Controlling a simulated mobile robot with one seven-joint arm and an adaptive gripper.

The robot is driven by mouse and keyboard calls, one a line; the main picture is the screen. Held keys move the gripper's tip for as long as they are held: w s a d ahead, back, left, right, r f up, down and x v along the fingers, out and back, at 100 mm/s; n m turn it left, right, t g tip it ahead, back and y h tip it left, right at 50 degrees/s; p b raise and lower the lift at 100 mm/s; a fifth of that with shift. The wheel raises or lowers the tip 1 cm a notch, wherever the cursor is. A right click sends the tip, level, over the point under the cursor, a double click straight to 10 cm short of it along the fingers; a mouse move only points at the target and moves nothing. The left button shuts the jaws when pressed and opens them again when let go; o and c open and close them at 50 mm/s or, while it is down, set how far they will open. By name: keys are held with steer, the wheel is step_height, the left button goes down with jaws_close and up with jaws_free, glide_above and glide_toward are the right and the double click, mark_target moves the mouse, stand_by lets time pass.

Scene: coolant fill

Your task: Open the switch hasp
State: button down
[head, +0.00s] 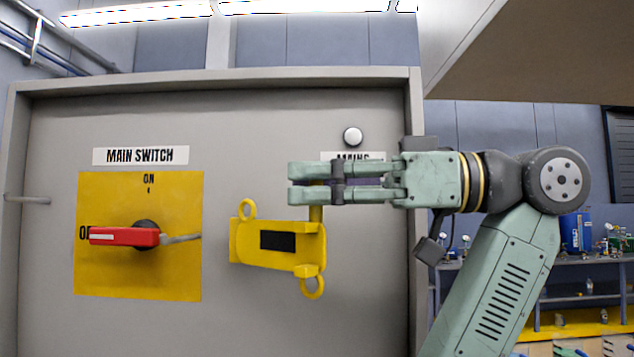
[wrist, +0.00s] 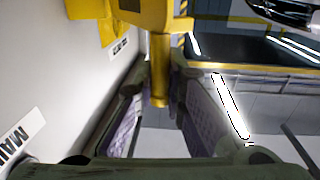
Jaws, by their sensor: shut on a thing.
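The yellow switch hasp (head: 285,236) is on the grey cabinet door (head: 120,330), right of the main switch. It has a dark label, a ring at its upper left and a ring at its lower right, and sits slightly tilted. A yellow post (head: 316,213) rises from its right end. My gripper (head: 318,183) comes in from the right and is shut on this post. In the wrist view the hasp's post (wrist: 160,86) runs between the two finger pads. The red main switch handle (head: 125,236) points left, over the OFF lettering, on a yellow plate (head: 180,280).
A round white lamp (head: 352,136) and a partly covered MAINS label (head: 340,156) are just above my gripper. The cabinet's raised frame (head: 415,250) runs behind my wrist. A shelf with a blue container (head: 576,232) stands at the right.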

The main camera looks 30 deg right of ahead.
stand_by(0.3)
steer(key=c, duration=1.6)
jaws_free()
steer(key=shift+c, duration=0.2)
steer(key=v, duration=1.2)
